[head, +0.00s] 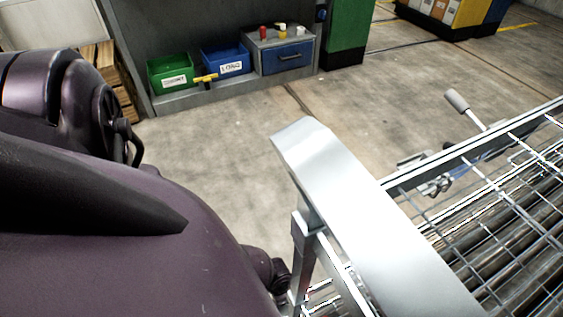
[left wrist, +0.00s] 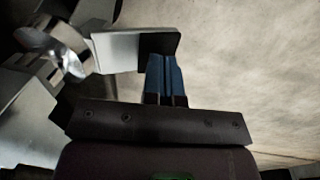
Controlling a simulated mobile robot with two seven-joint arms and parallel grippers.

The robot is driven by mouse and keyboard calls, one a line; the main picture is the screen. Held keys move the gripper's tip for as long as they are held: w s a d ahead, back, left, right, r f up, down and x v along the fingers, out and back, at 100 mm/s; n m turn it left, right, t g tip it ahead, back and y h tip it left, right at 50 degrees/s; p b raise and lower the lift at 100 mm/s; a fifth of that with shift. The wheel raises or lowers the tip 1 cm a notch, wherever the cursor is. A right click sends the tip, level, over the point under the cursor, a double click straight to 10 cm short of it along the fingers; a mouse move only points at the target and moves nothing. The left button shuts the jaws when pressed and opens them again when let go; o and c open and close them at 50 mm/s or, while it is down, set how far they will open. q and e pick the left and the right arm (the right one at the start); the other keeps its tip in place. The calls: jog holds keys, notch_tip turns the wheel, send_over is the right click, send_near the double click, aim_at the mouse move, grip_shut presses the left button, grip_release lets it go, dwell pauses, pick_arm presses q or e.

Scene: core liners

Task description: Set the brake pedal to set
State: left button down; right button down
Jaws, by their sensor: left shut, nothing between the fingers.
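In the left wrist view, my left gripper (left wrist: 164,78) shows blue fingers shut together with nothing between them. The fingertips meet the dark right end of a flat plate, which looks like the brake pedal (left wrist: 115,52). The plate is bright grey on its left part and black on its right. I cannot tell whether the fingers press on it or are only in line with it. Whether the pedal is at set is not clear. In the head view the pedal and left gripper are hidden behind my purple arm and a metal frame (head: 350,200). My right gripper is not in view.
A wire-mesh and roller cart (head: 490,210) fills the right of the head view, with a grey-handled lever (head: 458,101) beyond. Green (head: 170,75) and blue (head: 225,60) bins stand by the back wall. Shiny metal parts (left wrist: 60,50) crowd the wrist view's left. Concrete floor between is clear.

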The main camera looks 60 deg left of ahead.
pick_arm(q)
jog(key=shift+f, duration=0.3)
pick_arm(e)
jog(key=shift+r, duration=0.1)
pick_arm(q)
jog(key=shift+f+b, duration=0.1)
jog(key=shift+b, duration=0.2)
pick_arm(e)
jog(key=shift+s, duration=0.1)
